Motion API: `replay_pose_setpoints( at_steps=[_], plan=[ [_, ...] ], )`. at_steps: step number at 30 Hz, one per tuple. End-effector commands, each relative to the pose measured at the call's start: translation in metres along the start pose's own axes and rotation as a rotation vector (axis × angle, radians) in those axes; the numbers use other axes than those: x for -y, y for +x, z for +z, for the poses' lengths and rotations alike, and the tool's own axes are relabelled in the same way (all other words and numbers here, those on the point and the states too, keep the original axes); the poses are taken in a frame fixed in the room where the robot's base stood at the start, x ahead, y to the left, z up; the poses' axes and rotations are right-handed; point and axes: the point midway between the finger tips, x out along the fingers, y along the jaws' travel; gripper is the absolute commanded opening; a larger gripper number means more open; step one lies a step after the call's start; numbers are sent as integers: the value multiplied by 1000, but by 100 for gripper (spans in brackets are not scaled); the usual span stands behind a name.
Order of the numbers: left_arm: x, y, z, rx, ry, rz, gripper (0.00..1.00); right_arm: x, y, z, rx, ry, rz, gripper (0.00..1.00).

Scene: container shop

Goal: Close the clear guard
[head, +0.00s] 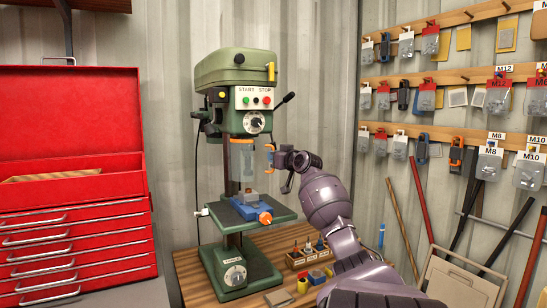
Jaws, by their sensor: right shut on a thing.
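The green drill press (237,100) stands on the wooden bench, with START and STOP buttons on its front. The clear guard (246,163) is a see-through, bluish panel hanging below the drill head, in front of the spindle and above the work table. My right gripper (270,156), with orange at its fingers, is at the right side of the guard and is shut on it. The exact grip point is small and partly hidden by the gripper. My left gripper is out of view.
A blue vise (252,208) with an orange end sits on the press table. A wooden holder with bits (306,256) stands on the bench (190,272). A red tool chest (75,225) is at left. Pegs with hanging packets (430,95) line the right wall.

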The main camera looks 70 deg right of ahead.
Motion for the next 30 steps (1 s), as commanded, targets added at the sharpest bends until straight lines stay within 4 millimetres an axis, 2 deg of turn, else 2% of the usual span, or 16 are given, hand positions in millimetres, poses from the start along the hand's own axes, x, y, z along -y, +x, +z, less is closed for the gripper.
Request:
replay_pose_setpoints(
  at_steps=[1,2,6,20,25,30],
  plan=[
    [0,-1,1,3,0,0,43,-5,-1,-6,-13,3,13,0],
    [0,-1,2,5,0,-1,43,-6,-1,-6,-13,3,14,15],
    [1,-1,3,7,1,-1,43,-5,-1,-5,-11,2,12,36],
    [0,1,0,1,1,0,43,-2,-3,-1,-5,1,6,36],
    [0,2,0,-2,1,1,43,-2,-18,0,-4,-2,6,36],
    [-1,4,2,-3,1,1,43,-3,-45,0,-5,-1,6,36]
  ],
)
